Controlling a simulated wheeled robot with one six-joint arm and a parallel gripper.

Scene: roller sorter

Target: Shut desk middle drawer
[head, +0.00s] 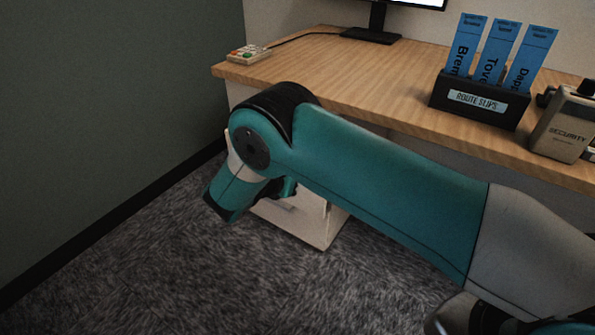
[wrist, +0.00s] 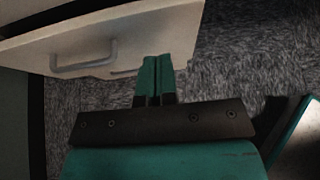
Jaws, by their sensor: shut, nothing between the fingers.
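A white drawer (head: 318,232) stands out from under the desk in the head view, partly hidden behind my arm. In the wrist view its pale front (wrist: 130,38) fills the upper left, with a grey bar handle (wrist: 85,60). A dark gap shows above the front. I cannot tell from these views whether this is the middle drawer. My gripper (wrist: 156,60) is shut and empty, with its fingertips over the right part of the drawer front, to the right of the handle. I cannot tell whether they touch it. In the head view the gripper is mostly hidden by my arm.
The wooden desk top (head: 340,75) holds a button box (head: 249,54), a monitor stand (head: 371,35), a route slips holder (head: 478,99) and a security device (head: 566,125). A dark green wall (head: 110,90) stands at the left. Grey carpet (head: 190,275) is clear in front.

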